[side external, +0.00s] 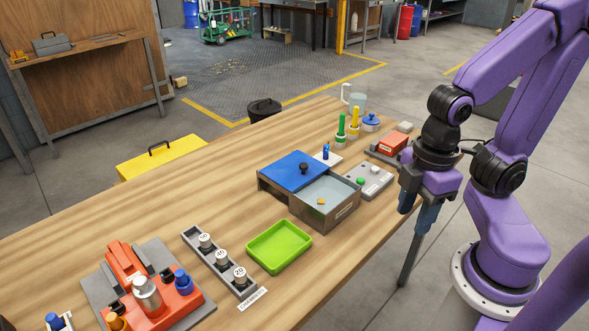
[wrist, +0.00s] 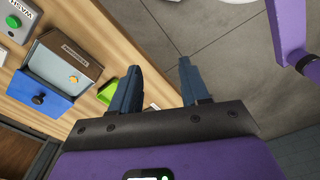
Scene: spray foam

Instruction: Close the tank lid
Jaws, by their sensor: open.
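The tank (side external: 328,206) is a grey box on the table with pale water inside. Its blue lid (side external: 291,171) with a dark knob (side external: 303,167) lies over the far left part, leaving the near right part uncovered. A small orange-yellow thing (side external: 321,201) shows in the water. The tank also shows in the wrist view (wrist: 75,55), with the blue lid (wrist: 42,103) beside the uncovered water. My gripper (side external: 418,212) is right of the tank, at the table's right edge, apart from it. In the wrist view my gripper (wrist: 160,75) has its fingers apart with nothing between them.
A green tray (side external: 279,247) stands in front of the tank. A grey button box (side external: 368,181) stands close to its right. A small white stand with a blue piece (side external: 326,154) and green and yellow bottles (side external: 354,125) stand behind. Bare table lies left of the tank.

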